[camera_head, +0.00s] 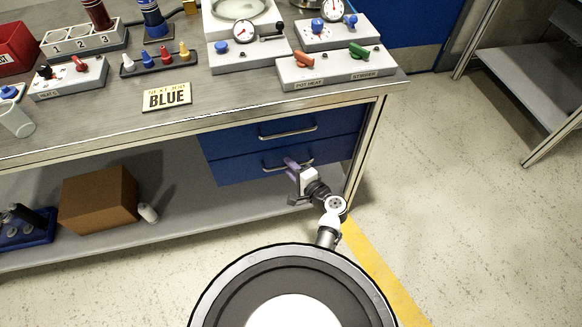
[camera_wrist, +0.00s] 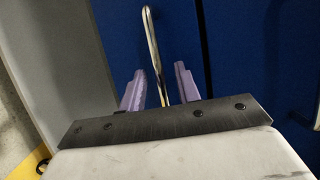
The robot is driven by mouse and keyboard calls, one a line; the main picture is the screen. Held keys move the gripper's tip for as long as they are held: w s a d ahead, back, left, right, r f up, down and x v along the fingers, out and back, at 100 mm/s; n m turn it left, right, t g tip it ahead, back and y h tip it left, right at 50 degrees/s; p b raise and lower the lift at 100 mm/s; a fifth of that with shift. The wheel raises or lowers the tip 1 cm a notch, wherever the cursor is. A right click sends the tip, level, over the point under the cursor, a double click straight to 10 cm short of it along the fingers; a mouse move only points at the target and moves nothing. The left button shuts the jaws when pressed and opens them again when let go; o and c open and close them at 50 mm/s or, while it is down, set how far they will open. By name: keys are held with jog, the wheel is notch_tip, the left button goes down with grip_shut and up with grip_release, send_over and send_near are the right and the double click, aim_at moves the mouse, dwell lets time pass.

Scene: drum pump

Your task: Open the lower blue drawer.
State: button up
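The lower blue drawer (camera_head: 232,171) is under the workbench and looks shut, its front level with the upper drawer. Its metal bar handle (camera_head: 272,167) is partly hidden by my gripper (camera_head: 291,163). In the wrist view the handle (camera_wrist: 151,42) stands out from the blue lower drawer front (camera_wrist: 115,45). My gripper (camera_wrist: 158,80) has its two purple fingers apart, one on each side of the bar. Gaps show between the bar and both fingers, so they are not closed on it.
The upper blue drawer (camera_head: 340,124) with its own handle (camera_head: 288,132) is directly above; it also shows in the wrist view (camera_wrist: 255,50). A bench leg (camera_head: 366,150) stands right of the drawers. A cardboard box (camera_head: 98,200) sits on the lower shelf (camera_head: 200,212).

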jog(key=shift+w, duration=0.1)
grip_shut()
dwell(0.5)
